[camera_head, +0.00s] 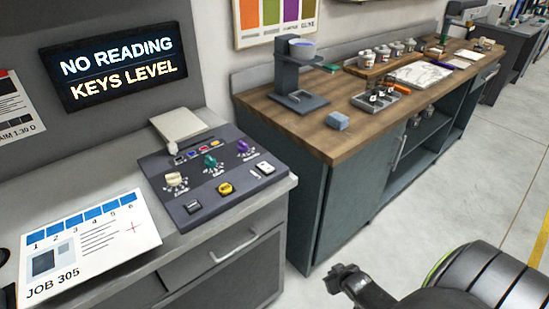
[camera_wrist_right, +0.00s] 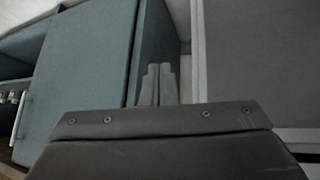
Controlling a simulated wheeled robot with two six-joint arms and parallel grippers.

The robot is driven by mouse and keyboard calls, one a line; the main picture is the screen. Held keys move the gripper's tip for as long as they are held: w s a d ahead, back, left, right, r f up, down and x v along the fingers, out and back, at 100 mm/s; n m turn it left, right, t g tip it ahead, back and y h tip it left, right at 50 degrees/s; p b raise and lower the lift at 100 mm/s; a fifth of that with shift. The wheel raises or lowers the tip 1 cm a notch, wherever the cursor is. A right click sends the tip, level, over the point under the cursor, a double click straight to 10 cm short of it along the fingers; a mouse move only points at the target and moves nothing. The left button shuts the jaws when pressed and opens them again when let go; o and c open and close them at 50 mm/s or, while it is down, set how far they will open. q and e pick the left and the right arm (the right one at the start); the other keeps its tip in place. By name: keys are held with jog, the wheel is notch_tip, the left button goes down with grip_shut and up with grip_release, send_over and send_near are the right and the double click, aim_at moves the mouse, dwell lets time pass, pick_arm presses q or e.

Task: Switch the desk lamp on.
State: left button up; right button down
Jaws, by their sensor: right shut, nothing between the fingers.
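I cannot make out a desk lamp for certain in either view. A dark control console (camera_head: 215,172) lies on the grey desk at the left. It carries a cream knob (camera_head: 176,181), a green knob (camera_head: 210,161), a purple knob (camera_head: 243,147), a yellow button (camera_head: 225,188) and a white rocker switch (camera_head: 265,167). My right gripper (camera_head: 343,274) is over the floor, to the right of the desk and apart from the console. In the right wrist view its fingers (camera_wrist_right: 158,84) are together and empty, in front of the cabinet. My left gripper does not show.
A lit sign (camera_head: 115,67) reads "NO READING KEYS LEVEL". A job card (camera_head: 85,240) lies on the desk. The wooden counter (camera_head: 325,135) holds a grey stand (camera_head: 299,75), a blue block (camera_head: 338,121) and several pots. Dark shapes at the left edge are cut off. Floor beyond is clear.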

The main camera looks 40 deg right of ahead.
jog(key=w+r+t+p, duration=0.1)
jog(key=w+r, duration=0.4)
jog(key=r, duration=0.3)
jog(key=w+r+t+p, duration=0.15)
jog(key=w+r, duration=0.25)
jog(key=r, duration=0.4)
jog(key=w+a+r+n+t+y+p, duration=0.1)
jog(key=w+a+r, duration=0.1)
jog(key=r, duration=0.6)
jog(key=w+a+r+t+y, duration=0.1)
jog(key=a+r, duration=0.1)
jog(key=r, duration=0.7)
jog(key=w+a+r+n+t+y+p, duration=0.1)
jog(key=w+a+r+t, duration=0.1)
jog(key=r, duration=0.7)
jog(key=shift+w+a+r+n+y+p, duration=0.15)
jog(key=shift+w+a+n+y+p, duration=0.2)
jog(key=shift+a, duration=0.2)
jog(key=p, duration=0.1)
send_over(274, 176)
notch_tip(274, 176, down, 4)
jog(key=shift+w+r, duration=0.15)
jog(key=shift+r, duration=0.1)
notch_tip(274, 176, down, 3)
jog(key=shift+f+p, duration=0.1)
jog(key=shift+p, duration=0.2)
jog(key=shift+d+f, duration=0.1)
jog(key=shift+f, duration=0.4)
